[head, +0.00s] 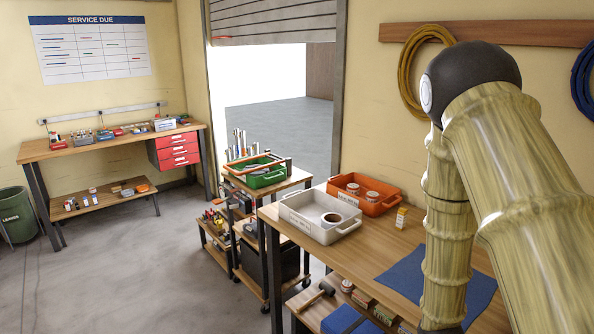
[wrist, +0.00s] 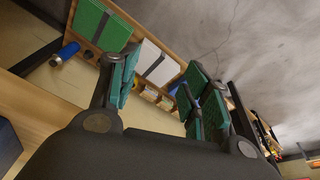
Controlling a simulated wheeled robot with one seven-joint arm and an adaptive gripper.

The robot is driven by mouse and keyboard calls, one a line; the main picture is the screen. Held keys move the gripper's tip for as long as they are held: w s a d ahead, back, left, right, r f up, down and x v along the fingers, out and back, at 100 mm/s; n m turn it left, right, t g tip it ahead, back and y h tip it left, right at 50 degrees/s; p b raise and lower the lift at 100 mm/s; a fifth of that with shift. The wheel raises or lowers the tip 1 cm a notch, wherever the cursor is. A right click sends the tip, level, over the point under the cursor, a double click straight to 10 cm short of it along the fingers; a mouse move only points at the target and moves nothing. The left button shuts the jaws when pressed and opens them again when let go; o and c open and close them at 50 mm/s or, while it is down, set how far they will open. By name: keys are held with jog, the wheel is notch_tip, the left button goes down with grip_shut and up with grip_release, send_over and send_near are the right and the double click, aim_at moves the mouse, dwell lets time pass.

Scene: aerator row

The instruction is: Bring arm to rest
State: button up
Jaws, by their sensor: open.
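My arm (head: 450,200) fills the right side of the head view and bends down in front of the workbench (head: 385,252). Its lower end is cut off or hidden there, so my gripper does not show in that view. In the wrist view my gripper (wrist: 158,88) is open, its green-padded fingers apart with nothing between them. Beyond the fingers are a low shelf with green flat items (wrist: 100,25) and small cartons (wrist: 160,100), and bare grey floor. The wrist picture is tilted.
A trolley with a green crate (head: 258,172) stands behind.

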jog(key=s+a+f+n+g+y, duration=0.1)
jog(key=s+a+f, duration=0.3)
jog(key=s+f, duration=0.4)
jog(key=s+a+f+n+g, duration=0.1)
jog(key=s+a+f+n, duration=0.2)
jog(key=s, duration=1.2)
notch_tip(320, 180, down, 5)
jog(key=shift+s+a+f+n+y, duration=0.2)
jog(key=shift+s+a+n+y, duration=0.15)
jog(key=shift+a, duration=0.75)
